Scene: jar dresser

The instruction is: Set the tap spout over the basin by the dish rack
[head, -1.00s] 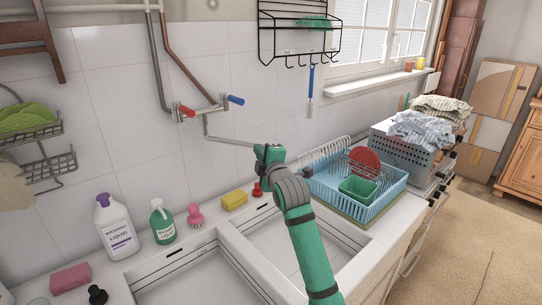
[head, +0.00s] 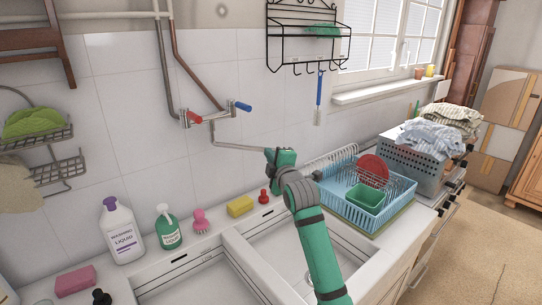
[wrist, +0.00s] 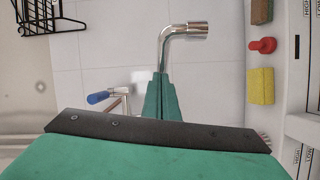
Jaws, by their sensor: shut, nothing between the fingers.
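The tap has a red and a blue handle (head: 239,106) on the tiled wall. In the wrist view the spout's bent end (wrist: 185,31) shows just past my green fingertips (wrist: 160,76), which are shut and empty. The fingers overlap the spout's line there; I cannot tell whether they touch it. The basin by the dish rack (head: 272,238) is the right one, partly hidden by my arm. The blue dish rack (head: 340,207) stands right of it, holding red and green dishes.
The left basin (head: 205,285) lies beside it. Along the back ledge stand a yellow sponge (head: 240,207), a red stopper-like item (head: 264,196), a pink brush (head: 200,221) and soap bottles (head: 168,228). A black wire shelf (head: 308,40) hangs above. Air over the basins is mostly clear.

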